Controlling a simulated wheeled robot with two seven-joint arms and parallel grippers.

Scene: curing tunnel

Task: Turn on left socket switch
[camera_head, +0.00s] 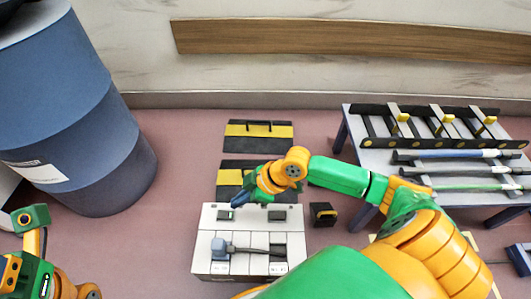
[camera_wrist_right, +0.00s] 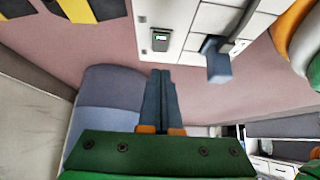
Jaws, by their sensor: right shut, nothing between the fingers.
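A white socket unit (camera_head: 210,264) sits on the floor in the middle of the head view. Its left socket switch (camera_head: 221,215) is a small dark-framed piece on the top left. A similar right one (camera_head: 278,215) is on the top right. My right gripper (camera_head: 238,201) is shut and empty, close to the left switch. Its fingers (camera_wrist_right: 161,72) appear below the box in the wrist view, apart from it in the picture. My left arm shows at the lower left, its fingers out of view.
A blue-grey plug (camera_head: 217,247) with a dark cable lies on the unit's front; it also shows in the wrist view (camera_wrist_right: 217,62). Black-yellow plates (camera_head: 258,131) lie behind. A blue barrel (camera_head: 75,110) stands left, a rack table (camera_head: 347,125) right.

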